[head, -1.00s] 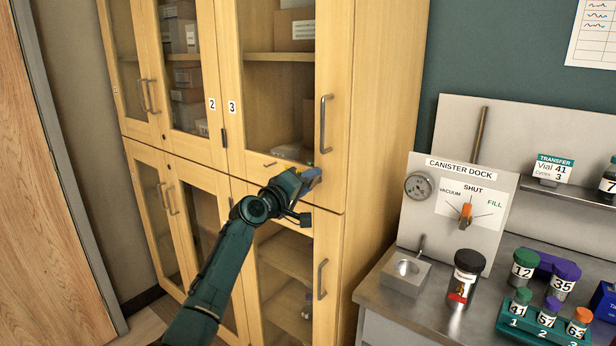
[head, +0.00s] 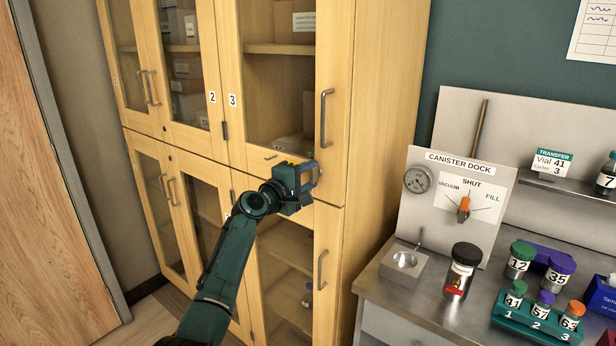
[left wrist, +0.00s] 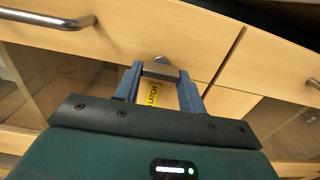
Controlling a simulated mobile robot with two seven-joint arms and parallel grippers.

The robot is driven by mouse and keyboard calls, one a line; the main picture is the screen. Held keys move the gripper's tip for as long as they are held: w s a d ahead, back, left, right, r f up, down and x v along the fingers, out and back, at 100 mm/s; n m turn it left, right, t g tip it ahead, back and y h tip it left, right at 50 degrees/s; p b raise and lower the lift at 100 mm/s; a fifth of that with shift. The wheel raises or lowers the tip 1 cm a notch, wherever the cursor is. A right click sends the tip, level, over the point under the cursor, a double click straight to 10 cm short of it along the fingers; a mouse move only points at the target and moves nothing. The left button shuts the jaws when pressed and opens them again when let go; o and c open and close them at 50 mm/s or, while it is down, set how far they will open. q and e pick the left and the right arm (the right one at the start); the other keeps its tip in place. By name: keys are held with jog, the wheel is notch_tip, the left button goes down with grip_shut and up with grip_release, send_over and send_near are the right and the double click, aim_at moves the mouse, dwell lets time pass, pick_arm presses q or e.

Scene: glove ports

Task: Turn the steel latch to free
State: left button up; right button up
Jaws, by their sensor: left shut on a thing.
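The steel latch (left wrist: 161,69) is on the pale wood cabinet front, seen in the left wrist view between my blue fingers. A yellow label reading LATCH (left wrist: 152,93) shows just below it. My left gripper (left wrist: 160,75) is shut on the latch. In the head view my left gripper (head: 312,176) is at the cabinet (head: 385,110), at the seam between upper door 3 and the lower door, and it hides the latch there. My right gripper is in neither view.
Door handles (head: 325,118) and (left wrist: 45,17) stick out near the gripper. At right, a steel bench holds the canister dock (head: 460,205), a black-capped canister (head: 461,270) and a green rack of vials (head: 535,318). The floor at left is clear.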

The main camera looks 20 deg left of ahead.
pick_arm(q)
jog(key=o, duration=1)
jog(key=b+v, duration=0.1)
jog(key=v, duration=1.2)
jog(key=shift+s, duration=0.1)
jog(key=s+d+f+m+g+y, duration=0.1)
jog(key=s+d+f+m+g, duration=0.3)
jog(key=f, duration=0.7)
jog(key=s+f+m+y, duration=0.25)
jog(key=s+f, duration=0.35)
jog(key=f, duration=0.4)
jog(key=s+d+f+m+g, duration=0.1)
jog(key=s+d+f+m, duration=0.1)
jog(key=s, duration=0.5)
jog(key=s+d+f+m+g, duration=0.1)
jog(key=s+d+f+m, duration=0.1)
jog(key=s+f+m, duration=0.3)
jog(key=s+d+f+m+g, duration=0.1)
jog(key=s+d+f+m, duration=0.2)
jog(key=s+f, duration=0.4)
jog(key=shift+s, duration=1.85)
